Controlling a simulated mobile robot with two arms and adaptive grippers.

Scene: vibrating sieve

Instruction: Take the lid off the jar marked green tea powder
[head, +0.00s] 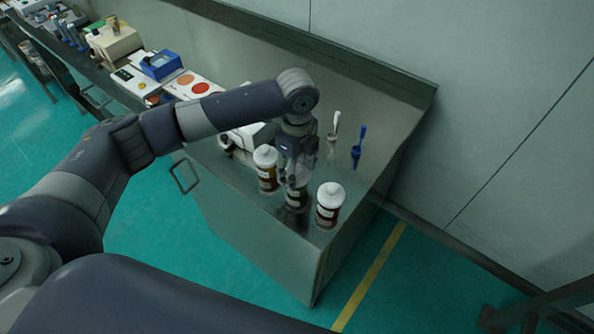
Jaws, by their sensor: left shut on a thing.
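A jar with a greenish body (296,199) stands on the metal bench between two white-lidded jars. Its label is too small to read. My left gripper (294,180) points down over this jar from above and is shut at its top, around the lid. The fingers hide the lid, so I cannot tell whether it is still seated on the jar. My right gripper is out of view.
An amber jar (267,178) stands close on the left and a reddish-brown jar (328,211) close on the right, near the bench's front edge. A white scoop (334,126) and a blue scoop (358,146) stand behind. A blue device (161,65) is further left.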

